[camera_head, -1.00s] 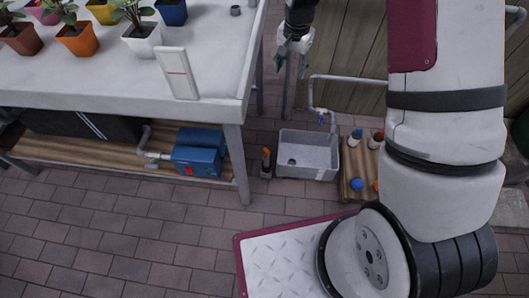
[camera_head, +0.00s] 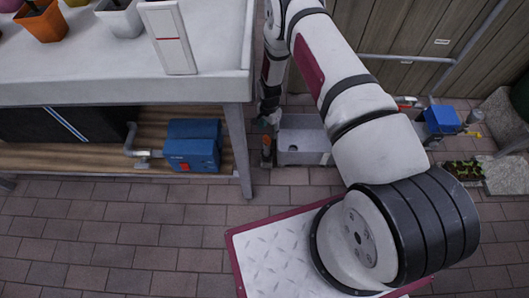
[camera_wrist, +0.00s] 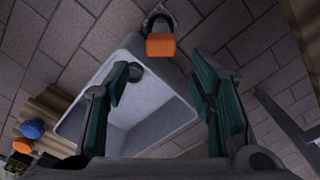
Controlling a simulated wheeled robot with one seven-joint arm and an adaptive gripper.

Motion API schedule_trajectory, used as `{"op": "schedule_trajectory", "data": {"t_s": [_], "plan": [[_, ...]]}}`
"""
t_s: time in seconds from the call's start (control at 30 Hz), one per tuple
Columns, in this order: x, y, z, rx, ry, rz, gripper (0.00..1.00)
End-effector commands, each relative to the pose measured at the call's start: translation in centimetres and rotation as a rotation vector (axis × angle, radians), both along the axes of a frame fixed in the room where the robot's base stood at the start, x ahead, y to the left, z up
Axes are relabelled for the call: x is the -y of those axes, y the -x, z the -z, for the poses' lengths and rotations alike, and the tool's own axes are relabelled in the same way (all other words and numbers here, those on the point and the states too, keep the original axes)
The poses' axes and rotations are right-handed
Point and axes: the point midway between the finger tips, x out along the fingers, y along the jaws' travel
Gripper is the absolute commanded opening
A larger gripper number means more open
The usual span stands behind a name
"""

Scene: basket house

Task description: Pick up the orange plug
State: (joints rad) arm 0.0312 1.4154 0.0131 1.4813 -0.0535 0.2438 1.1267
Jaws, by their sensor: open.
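The orange plug (camera_wrist: 161,46) shows in the wrist view at the top middle, a bright orange end on a dark and grey body standing on the brick floor. It is just beyond the near rim of the grey basin. In the head view the plug (camera_head: 266,149) stands upright between the table leg and the basin. My gripper (camera_wrist: 162,68) is open and empty, with its two green-padded fingers on either side of the picture and the plug ahead, between their lines. In the head view my gripper (camera_head: 268,124) is close above the plug and partly hides it.
The grey basin (camera_wrist: 179,118) lies under my fingers. A wooden rack (camera_wrist: 40,112) with a blue cap and an orange cap is at the left in the wrist view. The table leg (camera_head: 238,150) stands close left of the plug in the head view.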

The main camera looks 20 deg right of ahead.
Motion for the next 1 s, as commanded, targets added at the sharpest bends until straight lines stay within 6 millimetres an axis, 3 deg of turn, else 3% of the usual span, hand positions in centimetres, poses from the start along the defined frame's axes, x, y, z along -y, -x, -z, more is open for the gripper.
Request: {"op": "schedule_trajectory", "data": {"t_s": [0.1, 0.3, 0.57, 0.9, 1.0], "plan": [[0.0, 0.1, 2.8, -0.003, -0.001, 0.000, 0.50], [-0.1, 0.1, 5.9, -0.003, -0.001, -0.001, 0.50], [-0.2, 0.1, 7.2, -0.002, 0.000, -0.002, 0.50], [-0.7, 0.3, 11.6, -0.002, 0.000, 0.000, 0.50], [-0.7, 0.3, 12.1, -0.001, 0.000, -0.002, 0.50]]}}
